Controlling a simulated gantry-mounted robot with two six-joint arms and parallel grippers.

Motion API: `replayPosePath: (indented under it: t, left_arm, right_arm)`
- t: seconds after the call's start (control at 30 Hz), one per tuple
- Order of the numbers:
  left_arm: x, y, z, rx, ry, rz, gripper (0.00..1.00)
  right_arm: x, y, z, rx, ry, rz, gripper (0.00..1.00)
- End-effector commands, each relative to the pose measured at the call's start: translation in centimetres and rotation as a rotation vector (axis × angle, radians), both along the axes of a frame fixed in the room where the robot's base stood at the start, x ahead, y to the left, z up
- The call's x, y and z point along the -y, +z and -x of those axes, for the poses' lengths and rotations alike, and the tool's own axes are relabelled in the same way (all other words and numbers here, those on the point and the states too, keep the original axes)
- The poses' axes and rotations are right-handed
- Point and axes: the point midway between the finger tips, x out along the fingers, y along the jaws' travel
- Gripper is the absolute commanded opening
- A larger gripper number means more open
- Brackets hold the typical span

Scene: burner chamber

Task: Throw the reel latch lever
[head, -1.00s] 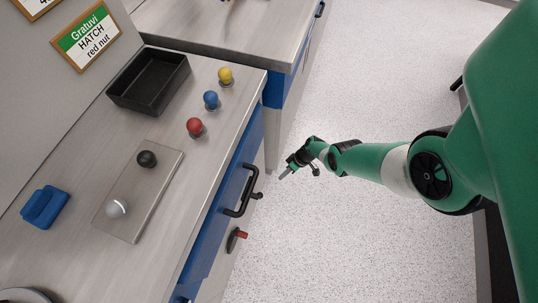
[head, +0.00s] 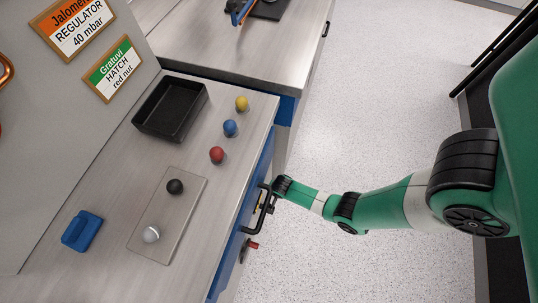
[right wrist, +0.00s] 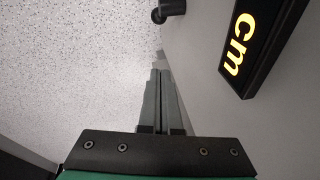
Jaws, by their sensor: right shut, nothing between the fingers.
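A small red-tipped lever (head: 252,245) sits low on the bench front, below the black drawer handle. No label shows that it is the reel latch lever. My right gripper (head: 258,209) is at the bench front by the handle, above the lever in the head view, partly hidden by the handle. In the right wrist view the right gripper (right wrist: 158,72) is shut and empty, its fingers pointing along a grey panel. A dark knob-like part (right wrist: 171,10) shows ahead of the fingertips; I cannot tell what it belongs to. My left gripper is out of view.
The black handle (head: 254,222) sticks out close to my gripper. A dark display with yellow "cm" (right wrist: 243,40) is at right in the wrist view.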

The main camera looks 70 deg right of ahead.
Motion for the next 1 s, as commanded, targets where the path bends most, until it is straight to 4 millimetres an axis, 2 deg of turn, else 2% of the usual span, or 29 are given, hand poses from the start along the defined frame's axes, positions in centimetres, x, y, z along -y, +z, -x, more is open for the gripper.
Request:
replayPosePath:
  t: [0.03,0.1,0.33,0.47,0.8,1.0]
  left_arm:
    - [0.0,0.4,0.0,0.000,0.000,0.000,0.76]
    - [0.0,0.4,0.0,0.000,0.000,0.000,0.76]
    - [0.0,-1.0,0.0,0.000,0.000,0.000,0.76]
    - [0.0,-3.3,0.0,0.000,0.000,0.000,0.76]
    - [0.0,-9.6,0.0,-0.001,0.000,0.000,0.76]
    - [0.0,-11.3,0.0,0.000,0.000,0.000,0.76]
  right_arm:
    - [-0.9,0.2,0.1,-0.007,0.032,-0.002,0.00]
    - [-1.4,0.2,-0.1,-0.008,0.050,-0.002,0.00]
    - [-1.3,-1.1,-0.3,-0.007,0.048,-0.003,0.00]
    - [-0.9,-3.4,-0.5,-0.006,0.048,-0.004,0.00]
    - [0.4,-10.6,-1.5,-0.007,0.048,-0.005,0.00]
    - [-1.3,-12.6,-2.2,-0.007,0.053,-0.004,0.00]
